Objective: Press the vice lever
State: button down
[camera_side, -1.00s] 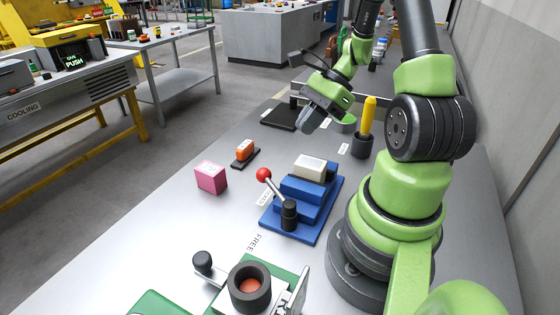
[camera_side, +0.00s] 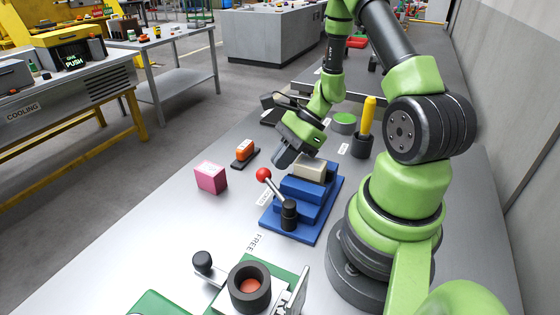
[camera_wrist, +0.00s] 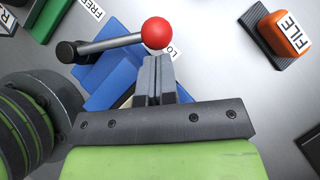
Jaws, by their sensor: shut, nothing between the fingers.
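The blue vice (camera_side: 306,203) stands on the grey bench with a beige block (camera_side: 312,168) at its far end. Its lever (camera_side: 277,190) is a metal rod with a red ball knob (camera_side: 263,174), tilted up and to the left from a black pivot (camera_side: 289,214). My gripper (camera_side: 282,160) is shut and empty, just beyond and above the red knob in the side view. In the wrist view the shut fingertips (camera_wrist: 158,66) lie just below the red knob (camera_wrist: 157,33) in the picture. Whether they touch it cannot be told. The wrist view partly hides the vice (camera_wrist: 112,75) behind the fingers.
A pink block (camera_side: 211,178) and an orange file-labelled item (camera_side: 244,152) stand left of the vice. A yellow-handled tool (camera_side: 367,118) stands in a dark holder to the right. A black cup fixture (camera_side: 249,287) is in front. Bench left of the vice is mostly clear.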

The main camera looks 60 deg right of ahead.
jog(key=shift+w+a+f, duration=0.2)
jog(key=shift+a+f, duration=0.05)
jog(key=shift+f, duration=0.15)
jog(key=shift+w, duration=0.1)
jog(key=n+g, duration=0.1)
jog(key=w+n, duration=0.1)
jog(key=shift+a+n+g+y, duration=0.3)
jog(key=shift+a+g+y, duration=0.1)
jog(key=shift+w+a, duration=0.35)
jog(key=shift+a, duration=0.2)
jog(key=w+a+n+g, duration=0.1)
jog(key=a+n, duration=0.1)
jog(key=w+a+n+g, duration=0.1)
jog(key=a+n+g, duration=0.1)
jog(key=n, duration=0.1)
jog(key=w+a+n+g, duration=0.1)
jog(key=a+n, duration=0.1)
jog(key=shift+a+g, duration=0.2)
jog(key=shift+g, duration=0.2)
jog(key=a+n+g, duration=0.1)
jog(key=a+n, duration=0.1)
jog(key=n, duration=0.1)
jog(key=shift+s+a+g, duration=0.15)
jog(key=shift+a+g, duration=0.2)
jog(key=shift+g, duration=0.05)
jog(key=shift+s+a+n+g+h, duration=0.2)
jog(key=shift+a+n+g+h, duration=0.3)
jog(key=shift+a+n, duration=0.4)
jog(key=shift+s, duration=0.1)
jog(key=shift+r, duration=0.1)
